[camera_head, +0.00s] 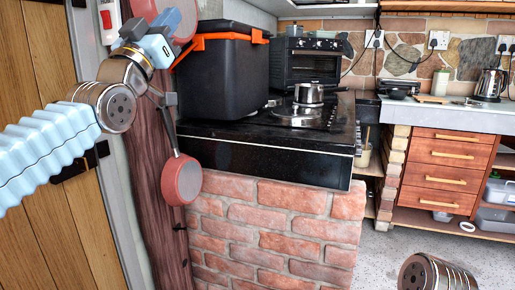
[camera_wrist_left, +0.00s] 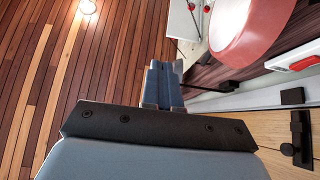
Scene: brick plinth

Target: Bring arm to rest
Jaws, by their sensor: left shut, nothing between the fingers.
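My left arm comes in from the left in the head view, with a pale blue ribbed sleeve and metal wrist joints. Its left gripper (camera_head: 168,20) points upward beside the wooden post, in front of a hanging red pan (camera_head: 186,28). In the left wrist view the gripper (camera_wrist_left: 162,68) shows its grey-blue fingers together, with nothing between them. The red pan (camera_wrist_left: 250,28) is to the right of the fingers there, apart from them in the picture. Of my right arm only a metal joint shows at the bottom right of the head view; its gripper is out of sight.
A second red pan (camera_head: 181,180) hangs on the dark wooden post (camera_head: 160,220) below the left wrist. A black bin with orange handles (camera_head: 228,65) and a pot (camera_head: 309,94) stand on the black-topped brick plinth (camera_head: 270,220).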

